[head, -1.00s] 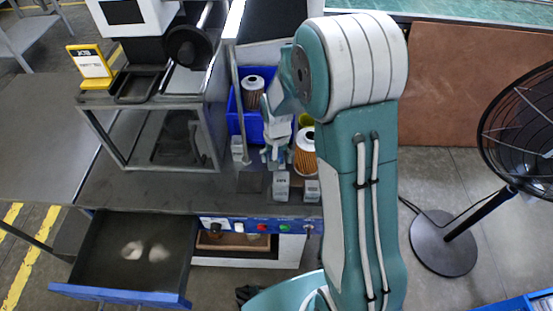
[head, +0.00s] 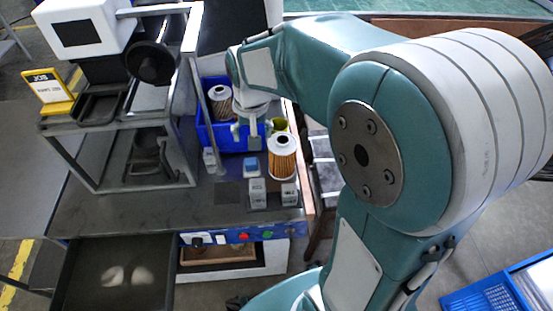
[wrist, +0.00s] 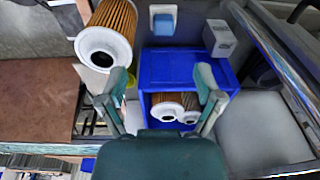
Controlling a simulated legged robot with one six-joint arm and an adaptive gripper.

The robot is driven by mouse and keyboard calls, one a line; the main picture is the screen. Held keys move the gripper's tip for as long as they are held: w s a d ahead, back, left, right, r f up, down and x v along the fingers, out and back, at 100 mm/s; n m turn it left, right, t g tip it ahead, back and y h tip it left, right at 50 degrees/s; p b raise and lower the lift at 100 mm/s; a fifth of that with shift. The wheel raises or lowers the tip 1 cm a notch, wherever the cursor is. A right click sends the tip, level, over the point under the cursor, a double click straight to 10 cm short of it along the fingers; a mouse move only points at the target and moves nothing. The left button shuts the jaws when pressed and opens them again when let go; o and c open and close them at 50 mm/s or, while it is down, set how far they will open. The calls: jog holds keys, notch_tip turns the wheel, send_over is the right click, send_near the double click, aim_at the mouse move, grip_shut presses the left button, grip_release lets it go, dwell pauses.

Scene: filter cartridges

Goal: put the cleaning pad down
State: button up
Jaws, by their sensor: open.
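The cleaning pad, a small blue and white block (head: 251,166), lies on the dark bench top in front of the blue bin. It also shows near the top of the wrist view (wrist: 163,20). My gripper (head: 250,136) is above the bench at the blue bin, behind the pad and apart from it. In the wrist view its two fingers (wrist: 163,92) are spread wide with nothing between them. The pad is beyond the fingertips there.
The blue bin (head: 204,136) holds filter cartridges. An orange pleated cartridge (head: 282,160) stands right of the pad. Grey blocks (head: 258,193) stand near the front edge. A metal-framed stand (head: 190,160) is at left. A drawer (head: 85,258) is open at front left.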

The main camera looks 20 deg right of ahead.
jog(key=s+r+n+t, duration=0.1)
jog(key=s+r, duration=0.3)
jog(key=s, duration=0.4)
jog(key=s+r+n+t, duration=0.1)
jog(key=s+r+t, duration=0.2)
jog(key=s, duration=0.5)
jog(key=shift+s+r+n, duration=0.4)
